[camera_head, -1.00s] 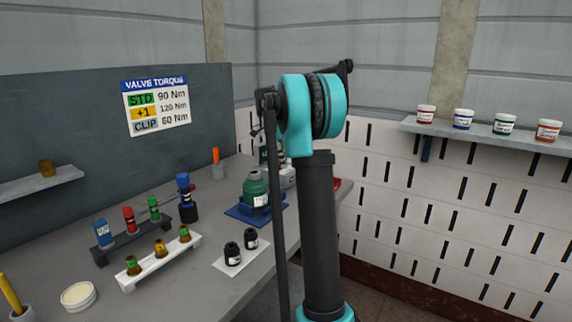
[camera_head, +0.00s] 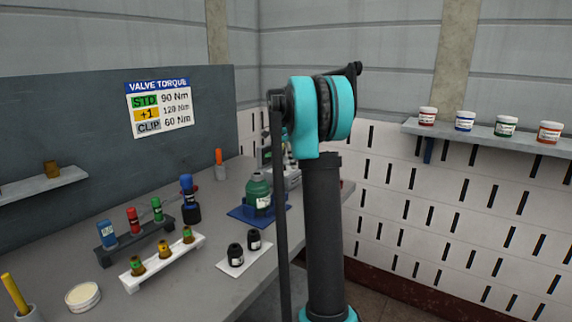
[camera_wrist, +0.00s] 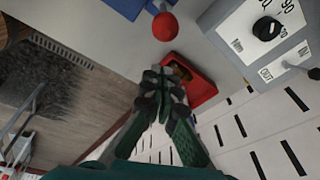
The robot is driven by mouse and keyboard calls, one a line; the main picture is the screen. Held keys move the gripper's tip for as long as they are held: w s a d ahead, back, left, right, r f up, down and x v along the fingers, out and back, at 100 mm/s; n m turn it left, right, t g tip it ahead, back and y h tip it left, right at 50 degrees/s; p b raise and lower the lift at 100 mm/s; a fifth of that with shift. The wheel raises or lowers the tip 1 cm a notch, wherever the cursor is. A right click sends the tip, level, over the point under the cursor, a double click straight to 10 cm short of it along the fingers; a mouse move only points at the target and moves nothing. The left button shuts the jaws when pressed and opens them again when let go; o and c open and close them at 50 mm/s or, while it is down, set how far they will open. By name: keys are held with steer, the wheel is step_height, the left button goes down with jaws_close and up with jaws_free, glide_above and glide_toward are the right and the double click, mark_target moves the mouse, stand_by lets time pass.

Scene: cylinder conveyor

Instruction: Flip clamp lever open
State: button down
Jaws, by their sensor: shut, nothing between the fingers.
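A red ball knob (camera_wrist: 165,26) sits at the top middle of the wrist view, on a short grey stem by the corner of a blue base (camera_wrist: 124,6). It looks like the end of the clamp lever; the rest of the lever is out of frame. In the head view a green bottle (camera_head: 258,188) stands on a blue base (camera_head: 245,218) on the bench. My gripper (camera_wrist: 162,75) is shut and empty, its fingertips apart from the knob and below it in the picture. My arm hides the gripper in the head view.
A red open bin (camera_wrist: 198,92) lies close to the fingertips' right. A grey box with a black dial (camera_wrist: 266,29) and a lever is at top right. Racks of small bottles, including a white rack (camera_head: 135,283), and a white mat (camera_head: 231,266) occupy the bench's left.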

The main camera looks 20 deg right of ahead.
steer(key=w+v, duration=0.1)
steer(key=v, duration=0.8)
steer(key=shift+a+r, duration=0.25)
steer(key=shift+a, duration=0.05)
